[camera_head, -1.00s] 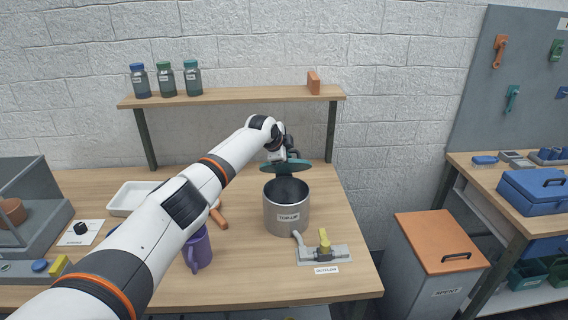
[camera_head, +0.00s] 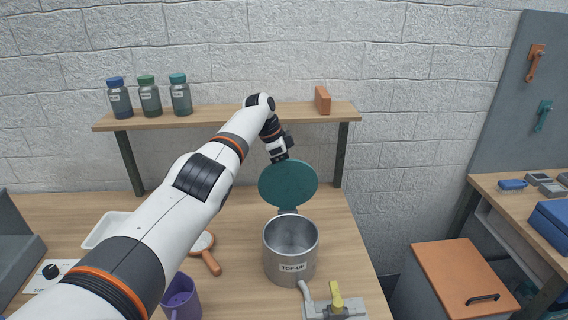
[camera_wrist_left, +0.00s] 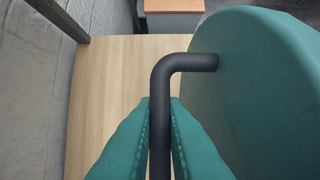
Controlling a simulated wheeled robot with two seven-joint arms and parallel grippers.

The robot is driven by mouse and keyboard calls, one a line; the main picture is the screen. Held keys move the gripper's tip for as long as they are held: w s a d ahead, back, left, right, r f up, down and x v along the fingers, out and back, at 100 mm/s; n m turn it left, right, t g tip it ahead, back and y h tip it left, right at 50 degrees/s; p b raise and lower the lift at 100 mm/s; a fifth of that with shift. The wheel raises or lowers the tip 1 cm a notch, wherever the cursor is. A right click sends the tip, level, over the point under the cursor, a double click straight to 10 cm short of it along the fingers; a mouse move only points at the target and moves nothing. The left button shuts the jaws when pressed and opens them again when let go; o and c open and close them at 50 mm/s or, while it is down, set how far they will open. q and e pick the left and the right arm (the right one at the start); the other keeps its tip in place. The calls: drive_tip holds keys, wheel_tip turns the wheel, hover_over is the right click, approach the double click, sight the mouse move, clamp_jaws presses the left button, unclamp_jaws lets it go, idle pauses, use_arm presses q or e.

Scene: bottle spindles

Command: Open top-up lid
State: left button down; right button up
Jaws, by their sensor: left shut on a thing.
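The top-up pot (camera_head: 291,262) is a grey metal cylinder labelled TOP-UP on the wooden table. Its round teal lid (camera_head: 288,186) stands raised, nearly upright, at the pot's back rim, and the pot's mouth is open. In the left wrist view the lid (camera_wrist_left: 262,95) fills the right side, with a dark bent handle (camera_wrist_left: 185,64) on its face. My left gripper (camera_wrist_left: 160,130) has teal fingers shut on the handle. In the head view the left gripper (camera_head: 280,157) is at the top of the lid, its fingers mostly hidden. My right gripper is not in view.
A wall shelf (camera_head: 225,117) with several bottles (camera_head: 150,97) and an orange block (camera_head: 322,100) is close behind the left arm. An outflow valve (camera_head: 335,302) stands before the pot. A purple mug (camera_head: 181,298), a white tray (camera_head: 108,229) and an orange-handled tool (camera_head: 205,253) are to the left.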

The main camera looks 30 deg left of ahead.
use_arm(q)
drive_tip(key=shift+f, duration=0.1)
idle(0.4)
drive_tip(key=c, duration=1.5)
unclamp_jaws()
drive_tip(key=b+v, duration=0.1)
drive_tip(key=v, duration=0.9)
drive_tip(key=shift+w+a+r+b, duration=0.1)
drive_tip(key=shift+a+r+b, duration=0.1)
drive_tip(key=shift+r+b, duration=0.15)
drive_tip(key=shift+a+r, duration=0.25)
drive_tip(key=shift+r, duration=0.4)
